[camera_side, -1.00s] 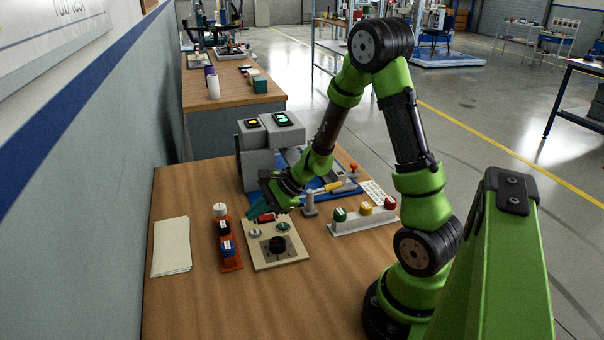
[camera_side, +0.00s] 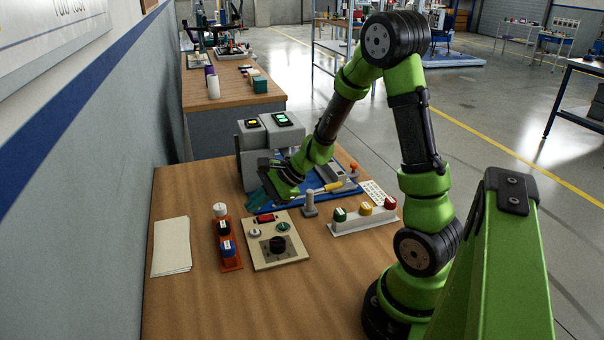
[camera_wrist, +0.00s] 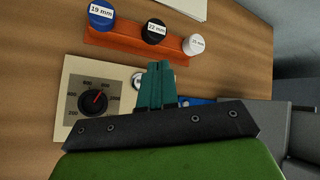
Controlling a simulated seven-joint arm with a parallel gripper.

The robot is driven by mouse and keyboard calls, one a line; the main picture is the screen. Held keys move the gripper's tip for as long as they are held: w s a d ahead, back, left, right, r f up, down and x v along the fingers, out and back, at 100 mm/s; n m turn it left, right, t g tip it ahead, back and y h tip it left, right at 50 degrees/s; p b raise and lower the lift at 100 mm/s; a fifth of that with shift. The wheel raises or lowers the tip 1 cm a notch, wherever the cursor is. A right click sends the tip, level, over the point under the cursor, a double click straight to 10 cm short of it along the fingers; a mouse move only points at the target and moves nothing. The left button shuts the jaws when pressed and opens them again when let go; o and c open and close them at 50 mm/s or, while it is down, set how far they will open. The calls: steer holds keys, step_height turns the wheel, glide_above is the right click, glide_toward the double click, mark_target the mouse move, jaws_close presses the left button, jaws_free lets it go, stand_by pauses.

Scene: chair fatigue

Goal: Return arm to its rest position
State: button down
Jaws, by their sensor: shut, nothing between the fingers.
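My gripper (camera_side: 251,202) is shut and empty, with its teal fingers held above the wooden workbench (camera_side: 190,290), just behind the beige control panel (camera_side: 262,262) in the side view. In the wrist view the two fingers (camera_wrist: 158,70) are pressed together beside the panel's dial (camera_wrist: 92,101). The arm is bent, with its elbow high. The fingers partly hide the panel's other controls in the wrist view.
An orange rack (camera_side: 229,255) with labelled caps stands left of the panel. A grey machine (camera_side: 262,150) stands behind my gripper. A white box with green, yellow and red buttons (camera_side: 362,218) and a grey post (camera_side: 310,204) are to the right. Papers (camera_side: 172,246) lie at left.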

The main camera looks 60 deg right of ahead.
steer(key=s+a+r+n+h, duration=0.1)
steer(key=s+a+r+n, duration=0.4)
steer(key=s+r+n, duration=0.2)
steer(key=s+a+r+n+g+h, duration=0.1)
steer(key=s+a+r+n, duration=0.5)
steer(key=s+r+n, duration=0.2)
steer(key=r+n, duration=0.1)
steer(key=n, duration=0.1)
steer(key=shift+a+r+n, duration=0.2)
steer(key=shift+a+n, duration=0.1)
steer(key=shift+s, duration=0.1)
